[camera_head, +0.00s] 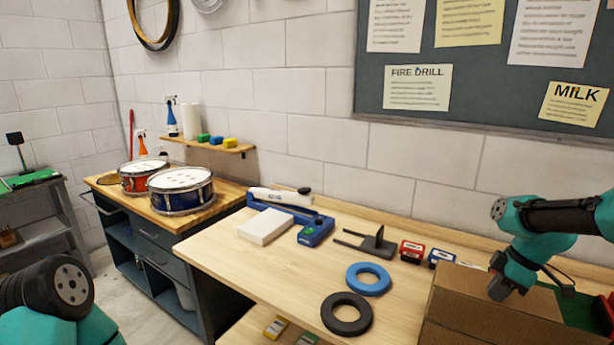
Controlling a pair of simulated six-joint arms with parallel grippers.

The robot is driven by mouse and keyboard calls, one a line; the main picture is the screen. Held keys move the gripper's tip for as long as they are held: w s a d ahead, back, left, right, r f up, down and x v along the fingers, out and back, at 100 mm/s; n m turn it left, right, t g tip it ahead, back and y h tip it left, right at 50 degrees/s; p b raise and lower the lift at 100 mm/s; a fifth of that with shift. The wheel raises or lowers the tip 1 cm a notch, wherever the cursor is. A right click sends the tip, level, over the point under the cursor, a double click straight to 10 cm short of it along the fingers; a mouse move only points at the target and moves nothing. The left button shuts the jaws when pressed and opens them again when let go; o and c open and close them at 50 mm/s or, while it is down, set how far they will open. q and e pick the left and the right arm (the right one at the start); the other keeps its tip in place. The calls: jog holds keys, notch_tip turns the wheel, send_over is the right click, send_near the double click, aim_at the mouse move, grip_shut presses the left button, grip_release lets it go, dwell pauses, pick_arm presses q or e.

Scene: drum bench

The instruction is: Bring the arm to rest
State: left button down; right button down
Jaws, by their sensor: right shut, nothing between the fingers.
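My right arm comes in from the right, teal and black, and bends down over a brown cardboard box (490,300). My right gripper (499,288) is small and dark at the arm's lower end, just above or at the box top; I cannot tell whether it touches. It is shut with nothing in it. Only a teal and black part of my left arm shows at the lower left corner; its gripper is out of the picture.
The wooden bench (250,265) holds a blue ring (368,279), a black ring (346,314), a dark two-pronged stand (370,243), a blue sealer (315,231) and small red (411,251) and blue (441,257) boxes. Two drums (181,191) stand on the left cabinet. The bench's front left is clear.

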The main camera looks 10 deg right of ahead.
jog(key=shift+w+d+r, duration=0.2)
jog(key=shift+r, duration=0.5)
jog(key=shift+w+d+r, duration=0.15)
jog(key=shift+w+r, duration=0.1)
jog(key=shift+r, duration=0.4)
jog(key=shift+w+d+r, duration=0.2)
jog(key=shift+r, duration=0.5)
jog(key=shift+s, duration=0.1)
